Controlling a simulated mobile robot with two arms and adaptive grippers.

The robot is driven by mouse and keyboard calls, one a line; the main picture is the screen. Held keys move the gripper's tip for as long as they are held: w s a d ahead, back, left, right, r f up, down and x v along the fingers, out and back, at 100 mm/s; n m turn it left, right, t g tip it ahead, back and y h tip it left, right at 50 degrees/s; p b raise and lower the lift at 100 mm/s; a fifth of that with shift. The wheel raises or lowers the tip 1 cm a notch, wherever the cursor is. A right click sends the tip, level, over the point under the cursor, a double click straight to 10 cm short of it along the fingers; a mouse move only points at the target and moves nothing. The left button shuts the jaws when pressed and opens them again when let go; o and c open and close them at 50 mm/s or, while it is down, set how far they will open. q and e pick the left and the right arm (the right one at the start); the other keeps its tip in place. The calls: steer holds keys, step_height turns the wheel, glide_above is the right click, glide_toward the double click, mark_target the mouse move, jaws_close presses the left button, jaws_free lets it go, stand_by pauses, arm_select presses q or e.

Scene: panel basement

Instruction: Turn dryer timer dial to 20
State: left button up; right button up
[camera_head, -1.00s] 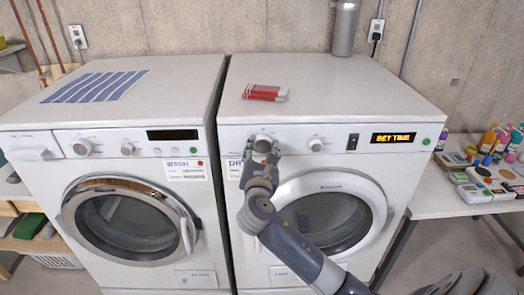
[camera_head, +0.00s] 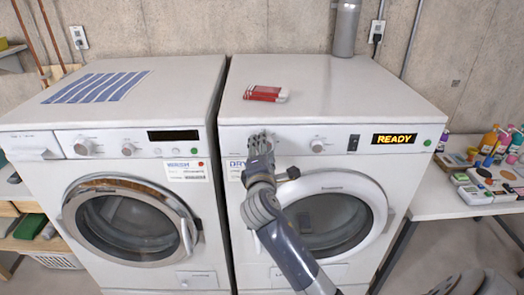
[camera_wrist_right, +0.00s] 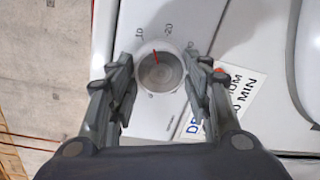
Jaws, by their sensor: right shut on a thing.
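The dryer (camera_head: 310,180) is the right white machine. Its timer dial (camera_wrist_right: 160,76) is a round grey knob with a red pointer line. In the wrist view the pointer points up and slightly left, between the marks 10 and 20. My right gripper (camera_wrist_right: 158,62) is shut on the dial, with one finger on each side. In the head view my right gripper (camera_head: 260,143) covers most of the dial on the dryer's left front panel. My left gripper is not in view.
A second knob (camera_head: 317,145) and a dark switch (camera_head: 353,143) are on the dryer panel. A washer (camera_head: 120,180) stands close on the left. A red and white box (camera_head: 265,93) lies on the dryer top. A table (camera_head: 435,195) with bottles is at right.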

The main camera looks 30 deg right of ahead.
steer(key=m, duration=0.5)
steer(key=shift+r+y, duration=0.2)
steer(key=shift+y, duration=0.1)
steer(key=shift+m+t, duration=0.3)
steer(key=o, duration=1.1)
steer(key=shift+c, duration=0.2)
steer(key=v, duration=1.2)
